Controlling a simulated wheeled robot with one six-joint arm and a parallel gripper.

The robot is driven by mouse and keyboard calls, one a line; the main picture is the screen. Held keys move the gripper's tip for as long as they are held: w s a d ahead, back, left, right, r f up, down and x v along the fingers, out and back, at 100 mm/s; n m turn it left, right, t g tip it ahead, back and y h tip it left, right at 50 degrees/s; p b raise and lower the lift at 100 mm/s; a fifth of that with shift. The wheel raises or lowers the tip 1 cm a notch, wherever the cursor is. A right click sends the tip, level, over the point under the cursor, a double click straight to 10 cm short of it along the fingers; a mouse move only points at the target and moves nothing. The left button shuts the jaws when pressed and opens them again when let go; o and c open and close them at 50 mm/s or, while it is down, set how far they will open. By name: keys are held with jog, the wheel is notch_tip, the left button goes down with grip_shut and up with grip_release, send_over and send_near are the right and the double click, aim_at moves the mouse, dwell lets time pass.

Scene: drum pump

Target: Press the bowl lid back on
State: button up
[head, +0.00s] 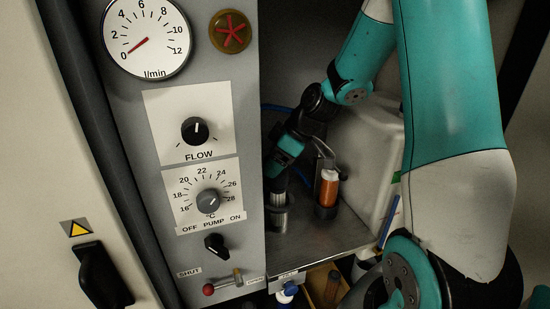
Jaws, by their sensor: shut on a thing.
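My gripper (277,193) reaches down into the recess to the right of the control panel, partly hidden by the panel edge. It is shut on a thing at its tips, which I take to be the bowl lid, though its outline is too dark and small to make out. Directly below is a shiny metal cylinder (278,222), upright on the recess floor, apparently the bowl. I cannot tell whether the lid touches it or how it is seated.
An orange-filled cylinder (327,189) with a pale top stands just right of my gripper. The grey control panel (225,120), with gauge and knobs, borders the left. A large pale container (365,150) fills the right. Some metal floor (315,235) is bare in front.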

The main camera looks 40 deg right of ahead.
aim_at(276, 179)
jog(key=shift+f+b, duration=1.55)
jog(key=shift+f, duration=0.8)
jog(key=shift+s+d, duration=0.1)
jog(key=shift+f+b, duration=0.35)
jog(key=shift+f, duration=0.3)
dwell(1.1)
jog(key=o, duration=0.9)
jog(key=shift+r, duration=0.1)
jog(key=shift+r+p, duration=2.95)
jog(key=shift+r, duration=0.45)
